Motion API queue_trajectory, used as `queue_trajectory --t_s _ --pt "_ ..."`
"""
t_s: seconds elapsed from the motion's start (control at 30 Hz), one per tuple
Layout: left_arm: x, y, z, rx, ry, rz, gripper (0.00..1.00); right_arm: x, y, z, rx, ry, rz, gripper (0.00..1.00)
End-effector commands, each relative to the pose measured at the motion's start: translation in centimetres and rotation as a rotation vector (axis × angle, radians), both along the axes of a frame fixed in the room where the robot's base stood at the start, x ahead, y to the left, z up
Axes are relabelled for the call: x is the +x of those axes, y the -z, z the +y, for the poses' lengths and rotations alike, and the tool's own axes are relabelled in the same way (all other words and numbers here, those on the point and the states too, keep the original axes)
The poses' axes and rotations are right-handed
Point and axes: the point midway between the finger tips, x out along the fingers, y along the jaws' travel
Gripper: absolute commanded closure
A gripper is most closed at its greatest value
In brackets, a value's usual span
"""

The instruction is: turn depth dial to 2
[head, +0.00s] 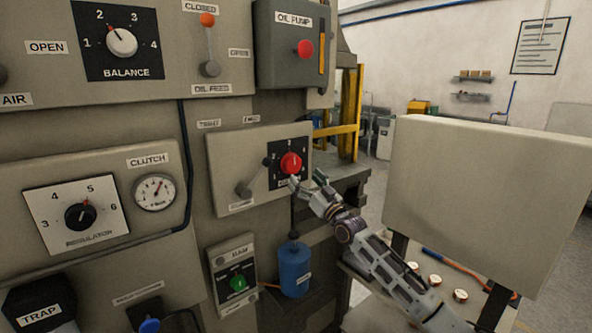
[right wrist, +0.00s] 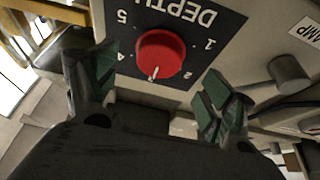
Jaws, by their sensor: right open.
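The red depth dial (head: 291,163) sits on a black plate on a grey panel in the head view. It also shows in the right wrist view (right wrist: 160,53), upside down, with the word DEPTH and the numbers 1, 2, 4 and 5 legible. Its white pointer line lies between the 2 and the 4, about where 3 belongs. My right gripper (head: 306,181) is open just in front of and below the dial. In the right wrist view its dark green fingertips (right wrist: 158,82) stand apart to either side of the dial, not gripping it. My left gripper is not in view.
A grey lever (head: 251,185) stands left of the dial on the same panel. A blue cylinder (head: 294,270) and a green knob (head: 238,283) are below. A large beige box (head: 480,190) stands to the right. The regulator dial (head: 80,216) is farther left.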

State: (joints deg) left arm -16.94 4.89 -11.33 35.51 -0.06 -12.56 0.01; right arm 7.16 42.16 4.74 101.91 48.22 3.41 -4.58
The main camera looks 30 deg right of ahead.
Motion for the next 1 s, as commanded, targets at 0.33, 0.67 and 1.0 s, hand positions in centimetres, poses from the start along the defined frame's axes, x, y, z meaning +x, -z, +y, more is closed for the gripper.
queue_trajectory --t_s 0.33,0.67,1.0 --pt "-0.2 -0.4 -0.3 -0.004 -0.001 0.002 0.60 2.0 -0.9 0.1 0.000 0.000 -0.001 0.17" --pt "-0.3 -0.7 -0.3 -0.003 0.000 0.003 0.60 3.8 -1.6 0.3 0.001 0.000 0.000 0.17" --pt "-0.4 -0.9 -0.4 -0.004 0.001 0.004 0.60 5.2 -2.2 0.4 0.000 0.000 -0.001 0.17"
